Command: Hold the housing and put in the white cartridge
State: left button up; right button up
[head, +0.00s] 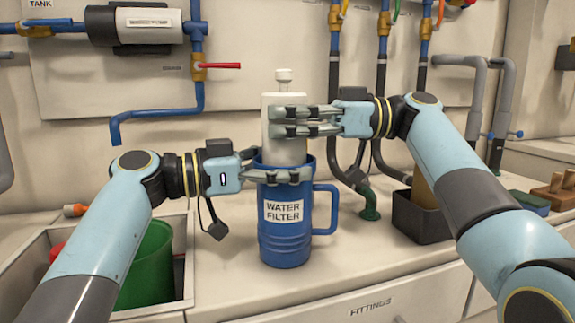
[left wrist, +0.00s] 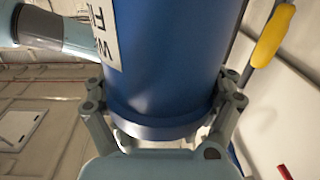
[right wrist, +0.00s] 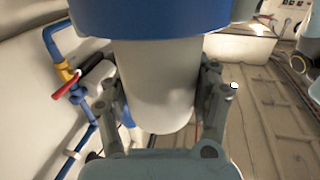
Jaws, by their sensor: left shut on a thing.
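The blue housing (head: 285,235), labelled WATER FILTER, stands upright on the counter with its handle to the right. My left gripper (head: 283,177) is shut on it just below the rim; the left wrist view shows its fingers on both sides of the housing (left wrist: 165,70). The white cartridge (head: 287,150), with a small knob on top, stands upright with its lower end hidden inside the housing's mouth. My right gripper (head: 305,122) has its fingers either side of the cartridge's upper part. In the right wrist view the fingers lie close to the cartridge (right wrist: 160,90); whether they press on it is unclear.
A sink recess at the left holds a green container (head: 147,265). A dark open box (head: 421,220) stands on the counter at the right, with a wooden block (head: 560,190) farther right. Pipes and hoses run along the wall behind. The counter in front of the housing is clear.

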jog(key=o, duration=0.6)
jog(key=d, duration=0.8)
jog(key=w+d, duration=0.1)
jog(key=d, duration=0.3)
pick_arm(q)
jog(key=o, duration=1.2)
jog(key=shift+a, duration=0.1)
